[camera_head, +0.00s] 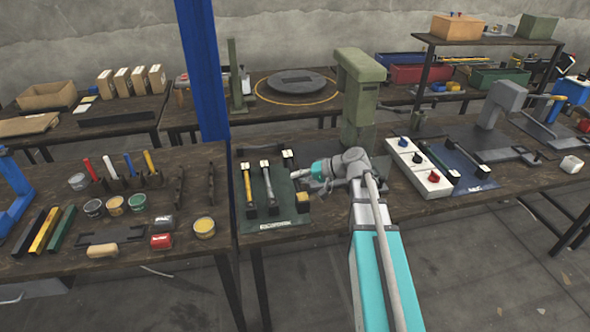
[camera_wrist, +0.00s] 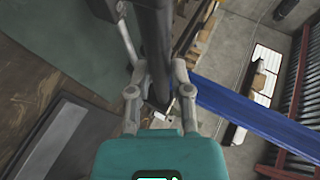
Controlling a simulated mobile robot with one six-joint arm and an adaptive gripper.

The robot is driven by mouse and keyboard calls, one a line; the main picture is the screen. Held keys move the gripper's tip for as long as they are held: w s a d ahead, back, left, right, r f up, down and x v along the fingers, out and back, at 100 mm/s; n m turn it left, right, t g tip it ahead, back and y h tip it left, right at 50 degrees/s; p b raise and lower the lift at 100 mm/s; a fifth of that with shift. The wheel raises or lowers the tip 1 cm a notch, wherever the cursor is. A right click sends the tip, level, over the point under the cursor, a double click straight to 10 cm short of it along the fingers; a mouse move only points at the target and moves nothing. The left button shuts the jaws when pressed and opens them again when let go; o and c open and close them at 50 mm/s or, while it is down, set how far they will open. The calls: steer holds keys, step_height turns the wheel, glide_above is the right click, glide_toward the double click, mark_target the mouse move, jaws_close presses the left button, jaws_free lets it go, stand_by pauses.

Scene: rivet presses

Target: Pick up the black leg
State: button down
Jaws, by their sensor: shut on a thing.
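The black leg (camera_wrist: 154,40) runs as a dark bar between the two fingers in the wrist view. My gripper (camera_wrist: 160,95) is shut on it. In the head view my gripper (camera_head: 300,173) is at the right side of the green mat (camera_head: 274,224). The far end of the black leg (camera_head: 289,158) shows just beyond the fingers there. The gripper and arm hide much of the leg, and I cannot tell whether it is clear of its holder. A yellow leg (camera_head: 247,186) and a grey leg (camera_head: 267,182) lie in black holders to its left.
A green press (camera_head: 359,95) stands behind my arm. A white control box (camera_head: 420,170) with knobs is to the right. A blue post (camera_head: 203,70) rises at the left of the mat. The left table (camera_head: 30,265) holds tins, markers and coloured bars.

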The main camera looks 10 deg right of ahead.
steer(key=shift+s+r, duration=0.25)
steer(key=shift+s, duration=0.25)
steer(key=shift+s+r, duration=0.2)
steer(key=shift+s, duration=0.3)
steer(key=shift+r+p, duration=0.1)
steer(key=shift+p, duration=0.25)
step_height(320, 180, up, 4)
steer(key=p, duration=0.4)
